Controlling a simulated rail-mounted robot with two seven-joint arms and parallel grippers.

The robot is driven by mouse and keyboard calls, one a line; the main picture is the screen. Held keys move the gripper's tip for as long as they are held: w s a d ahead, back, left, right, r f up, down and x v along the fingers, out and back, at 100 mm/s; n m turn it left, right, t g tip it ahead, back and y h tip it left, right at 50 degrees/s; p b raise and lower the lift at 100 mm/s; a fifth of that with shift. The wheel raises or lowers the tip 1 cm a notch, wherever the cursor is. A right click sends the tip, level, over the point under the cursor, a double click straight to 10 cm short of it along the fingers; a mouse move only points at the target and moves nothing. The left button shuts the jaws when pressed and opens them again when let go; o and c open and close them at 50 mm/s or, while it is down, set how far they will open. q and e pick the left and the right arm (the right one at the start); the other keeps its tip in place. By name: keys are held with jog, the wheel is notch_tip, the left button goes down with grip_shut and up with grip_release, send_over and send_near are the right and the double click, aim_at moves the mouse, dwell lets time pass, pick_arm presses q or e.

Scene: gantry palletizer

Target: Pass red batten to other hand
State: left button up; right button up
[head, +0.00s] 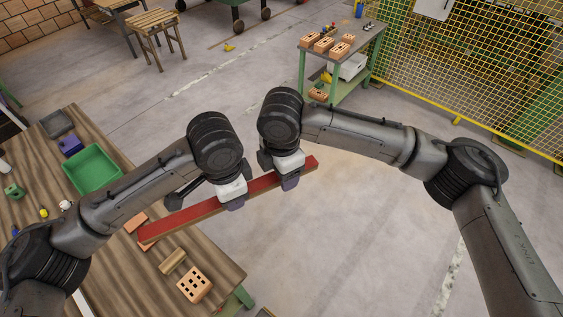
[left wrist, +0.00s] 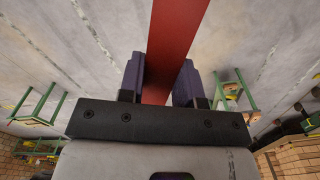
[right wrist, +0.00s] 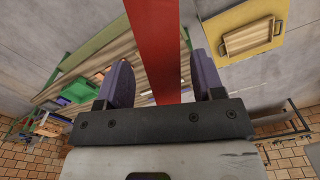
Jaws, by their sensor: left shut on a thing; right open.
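The red batten (head: 190,215) is a long red bar held in the air, slanting from above the wooden bench at lower left up to the right over open floor. My left gripper (head: 236,203) is shut on it around its middle; the left wrist view shows the batten (left wrist: 172,50) running between the fingers (left wrist: 160,82). My right gripper (head: 290,180) is near the batten's right end, open, with its fingers on either side; the right wrist view shows the batten (right wrist: 155,45) between them (right wrist: 162,85), with a gap on each side.
The wooden bench (head: 215,262) at left carries a green tray (head: 92,170), a perforated brick (head: 194,285), a wooden block (head: 172,262) and small items. A green-legged table (head: 342,45) with bricks stands at the back right, near a yellow mesh fence (head: 480,70). Floor between is clear.

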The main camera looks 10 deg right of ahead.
jog(key=shift+f, duration=0.1)
jog(key=c, duration=1)
pick_arm(q)
jog(key=o, duration=1.1)
jog(key=shift+c, duration=0.2)
pick_arm(e)
jog(key=shift+c, duration=0.3)
pick_arm(q)
jog(key=shift+r, duration=0.1)
